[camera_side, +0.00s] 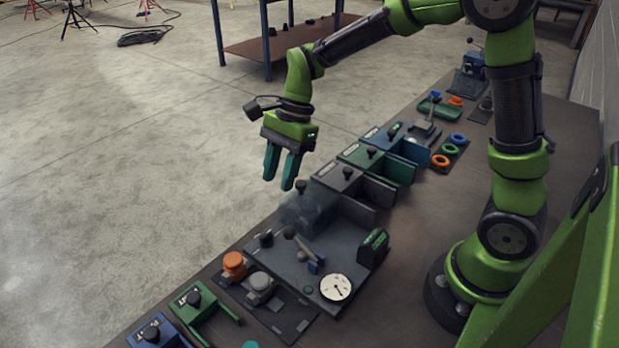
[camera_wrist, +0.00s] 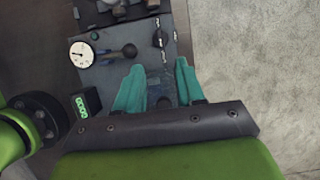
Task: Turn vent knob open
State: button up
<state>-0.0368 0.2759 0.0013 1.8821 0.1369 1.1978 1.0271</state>
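My gripper (camera_side: 281,182) hangs above the row of fixtures, fingers pointing down. Its two teal fingers are apart with nothing between them; they also show apart in the wrist view (camera_wrist: 159,66). Below it lies a dark grey panel (camera_side: 327,242) on the bench. A black knob (camera_side: 266,238) on the panel's left edge may be the vent knob; I can read no label. A similar dark knob shows in the wrist view (camera_wrist: 160,38), beyond the fingertips.
The panel bears a white dial gauge (camera_side: 336,287) and a green-faced box (camera_side: 373,245). Nearer are an orange knob (camera_side: 235,263) and a grey knob (camera_side: 260,286). Drawer-like boxes with black knobs (camera_side: 347,173) stand beyond the panel. Open floor lies left of the bench.

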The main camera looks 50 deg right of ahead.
aim_at(266, 234)
jog(key=x, duration=1.2)
jog(key=shift+f, duration=0.25)
grip_shut()
